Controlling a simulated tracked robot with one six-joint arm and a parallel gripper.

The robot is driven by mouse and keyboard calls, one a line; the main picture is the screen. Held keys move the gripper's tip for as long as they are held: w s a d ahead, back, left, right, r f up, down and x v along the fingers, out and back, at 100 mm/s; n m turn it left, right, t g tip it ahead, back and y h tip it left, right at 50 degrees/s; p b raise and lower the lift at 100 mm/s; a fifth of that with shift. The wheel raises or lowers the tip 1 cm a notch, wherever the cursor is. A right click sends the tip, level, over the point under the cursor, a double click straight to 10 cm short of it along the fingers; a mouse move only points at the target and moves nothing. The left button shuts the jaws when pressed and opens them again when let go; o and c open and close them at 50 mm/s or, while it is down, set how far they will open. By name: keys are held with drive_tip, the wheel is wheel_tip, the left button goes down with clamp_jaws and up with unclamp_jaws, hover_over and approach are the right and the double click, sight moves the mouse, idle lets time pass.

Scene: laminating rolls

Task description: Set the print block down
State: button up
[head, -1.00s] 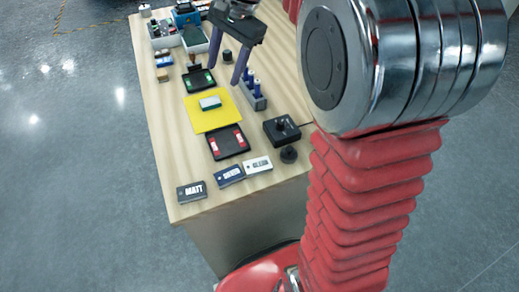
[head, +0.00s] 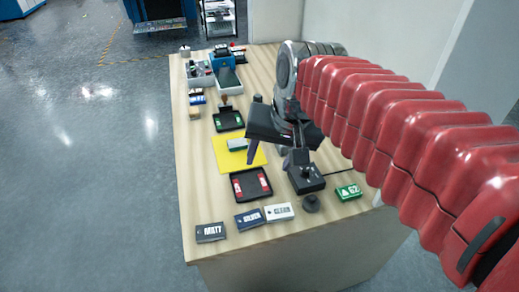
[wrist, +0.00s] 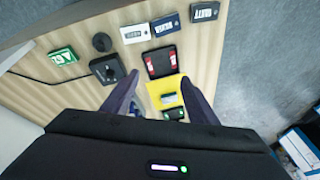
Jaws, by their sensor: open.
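The print block appears to be the small white and green block (head: 237,144) lying on a yellow sheet (head: 224,160) on the wooden table. It also shows in the wrist view (wrist: 170,99), beyond and between my finger tips. My gripper (head: 270,158) is open, with nothing between its fingers. In the head view it hangs to the right of the block, apart from it. In the wrist view, the spread fingers (wrist: 158,84) flank the view of the yellow sheet and block.
A black tray with red pads (head: 251,185) and a green-padded tray (head: 228,119) flank the sheet. A black knob box (head: 306,178), green box (head: 349,192) and labelled boxes (head: 211,232) stand near the front.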

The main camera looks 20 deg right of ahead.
drive_tip(key=s+f+n+t, duration=0.1)
drive_tip(key=s+f+n, duration=0.3)
drive_tip(key=s, duration=0.4)
drive_tip(key=shift+f+h, duration=0.25)
drive_tip(key=shift+h, duration=0.15)
